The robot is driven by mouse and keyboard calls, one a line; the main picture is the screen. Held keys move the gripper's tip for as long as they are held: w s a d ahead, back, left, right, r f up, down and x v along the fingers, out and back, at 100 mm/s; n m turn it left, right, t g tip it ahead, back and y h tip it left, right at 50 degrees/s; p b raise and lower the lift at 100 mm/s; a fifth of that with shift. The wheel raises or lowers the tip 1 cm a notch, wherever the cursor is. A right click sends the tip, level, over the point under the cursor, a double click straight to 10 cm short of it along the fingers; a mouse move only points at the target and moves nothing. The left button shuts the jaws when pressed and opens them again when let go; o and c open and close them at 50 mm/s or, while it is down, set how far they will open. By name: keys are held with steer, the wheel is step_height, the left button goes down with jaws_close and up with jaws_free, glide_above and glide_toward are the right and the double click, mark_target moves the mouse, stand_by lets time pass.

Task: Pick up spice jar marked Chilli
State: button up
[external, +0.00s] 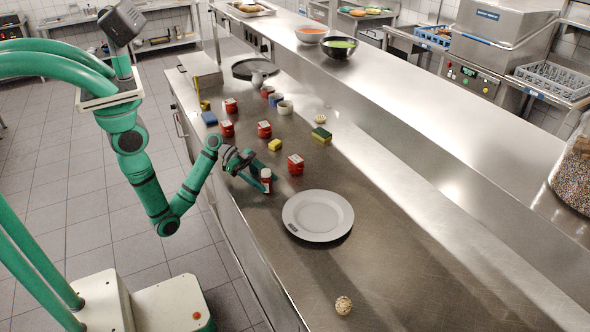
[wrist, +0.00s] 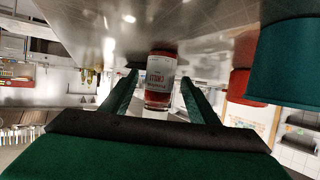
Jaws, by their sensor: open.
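The Chilli spice jar (wrist: 159,76) is a small clear jar with red contents and a white label with red lettering. In the wrist view it lies between the two green fingers of my gripper (wrist: 160,95). In the external view the jar (external: 266,175) stands upright on the steel counter with its white label showing, left of the grey plate. My gripper (external: 258,178) is low over the counter, its fingers open on either side of the jar. I cannot tell whether either finger touches it.
A grey plate (external: 318,215) lies right of the jar. The counter's front right is clear apart from a small round item (external: 343,305).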

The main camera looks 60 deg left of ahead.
mark_target(271, 186)
steer(key=shift+x, duration=2.55)
steer(key=shift+s+f, duration=0.1)
steer(key=c, duration=1.2)
